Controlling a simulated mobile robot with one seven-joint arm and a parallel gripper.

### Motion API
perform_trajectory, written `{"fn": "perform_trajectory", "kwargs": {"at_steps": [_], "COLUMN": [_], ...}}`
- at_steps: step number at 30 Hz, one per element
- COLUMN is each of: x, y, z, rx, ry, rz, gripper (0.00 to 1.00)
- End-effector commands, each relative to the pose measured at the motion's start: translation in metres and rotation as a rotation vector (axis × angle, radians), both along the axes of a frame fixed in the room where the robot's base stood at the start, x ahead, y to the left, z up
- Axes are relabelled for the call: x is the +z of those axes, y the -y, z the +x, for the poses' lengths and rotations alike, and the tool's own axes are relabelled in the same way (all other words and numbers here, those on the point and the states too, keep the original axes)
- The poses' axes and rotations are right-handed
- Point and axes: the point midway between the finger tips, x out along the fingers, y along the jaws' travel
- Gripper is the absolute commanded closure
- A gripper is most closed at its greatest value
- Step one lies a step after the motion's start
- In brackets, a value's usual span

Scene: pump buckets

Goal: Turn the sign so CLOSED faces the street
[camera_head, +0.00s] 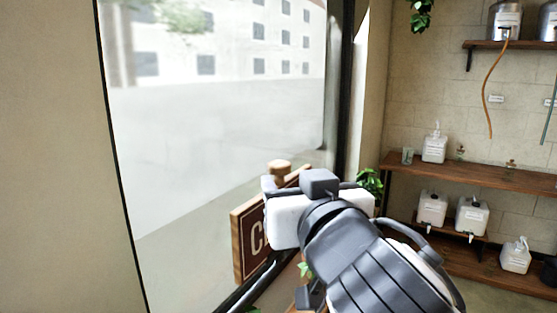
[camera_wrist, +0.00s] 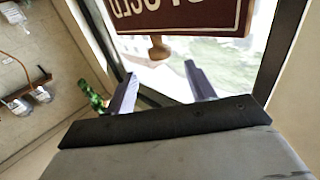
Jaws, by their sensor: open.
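The sign (camera_head: 251,238) is a dark red-brown board with a wooden frame, beside the window. In the head view a pale "C" shows on its room-side face, and my arm hides the rest. In the wrist view the sign (camera_wrist: 190,15) is at the top, with pale upside-down letters that look like part of CLOSED. A round wooden knob (camera_wrist: 158,48) sticks out from its edge; the knob (camera_head: 279,167) also shows above the sign in the head view. My gripper (camera_wrist: 161,84) is open, and the knob appears beyond its two fingers, centred in the gap. No contact shows.
The large window (camera_head: 200,130) with a dark frame is behind the sign. A potted plant (camera_head: 369,184) is close to the right of my wrist. Wooden shelves (camera_head: 480,175) with white pump containers stand along the right wall.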

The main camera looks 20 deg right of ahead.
Motion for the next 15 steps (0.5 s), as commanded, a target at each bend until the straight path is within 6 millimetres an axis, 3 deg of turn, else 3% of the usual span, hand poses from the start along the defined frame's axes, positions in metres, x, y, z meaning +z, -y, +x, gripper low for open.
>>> {"fn": "perform_trajectory", "kwargs": {"at_steps": [6, 15], "x": [0.002, 0.001], "y": [0.005, 0.010], "z": [0.047, 0.081], "rx": [0.002, 0.001], "ry": [-0.002, 0.000], "rz": [0.001, -0.001], "gripper": [0.45, 0.45]}}
